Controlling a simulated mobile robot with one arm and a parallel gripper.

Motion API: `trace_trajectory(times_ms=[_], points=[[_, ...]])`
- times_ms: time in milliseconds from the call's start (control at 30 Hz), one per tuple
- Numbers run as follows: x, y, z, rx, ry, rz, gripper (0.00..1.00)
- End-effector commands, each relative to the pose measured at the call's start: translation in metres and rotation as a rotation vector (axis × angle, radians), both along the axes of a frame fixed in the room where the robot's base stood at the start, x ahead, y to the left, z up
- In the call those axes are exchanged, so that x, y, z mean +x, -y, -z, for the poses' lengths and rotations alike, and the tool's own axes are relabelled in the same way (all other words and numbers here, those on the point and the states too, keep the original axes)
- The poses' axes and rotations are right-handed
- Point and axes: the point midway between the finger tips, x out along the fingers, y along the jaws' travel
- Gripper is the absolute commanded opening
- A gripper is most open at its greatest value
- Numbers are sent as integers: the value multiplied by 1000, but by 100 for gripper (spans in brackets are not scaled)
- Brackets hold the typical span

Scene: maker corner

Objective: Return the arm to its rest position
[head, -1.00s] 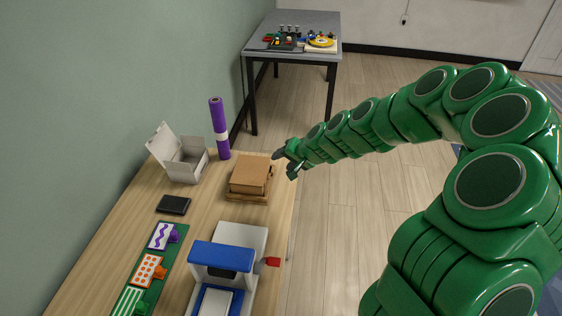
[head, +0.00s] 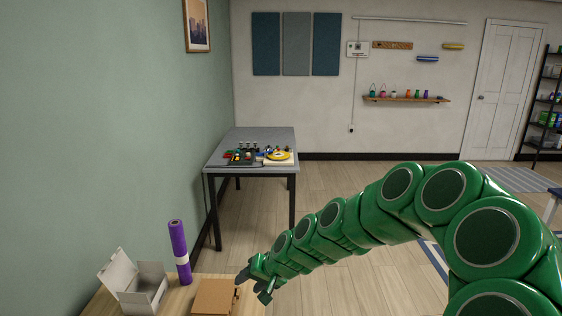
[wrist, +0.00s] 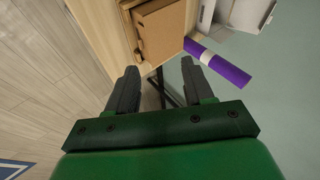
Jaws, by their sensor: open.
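My green arm reaches from the lower right toward the left in the head view. My gripper (head: 256,286) is by the right edge of the wooden table, beside a brown cardboard box (head: 214,295). In the wrist view my gripper (wrist: 163,85) has its two dark fingers spread apart with nothing between them. The cardboard box (wrist: 165,30) lies beyond the fingertips there, apart from them as far as I can see.
A purple roll (head: 179,250) stands upright next to an open white box (head: 140,289) on the wooden table (head: 256,308). A grey table (head: 250,136) with small tools stands farther back. Open floor (head: 330,190) lies to the right of it.

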Motion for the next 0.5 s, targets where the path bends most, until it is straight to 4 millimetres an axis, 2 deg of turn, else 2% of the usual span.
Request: trace_trajectory(times_ms=[33,200,500], points=[[-10,4,-11,-13,-2,-21,52],[-49,19,-34,-72,-26,-90,52],[-119,60,-64,-200,-81,-169,52]])
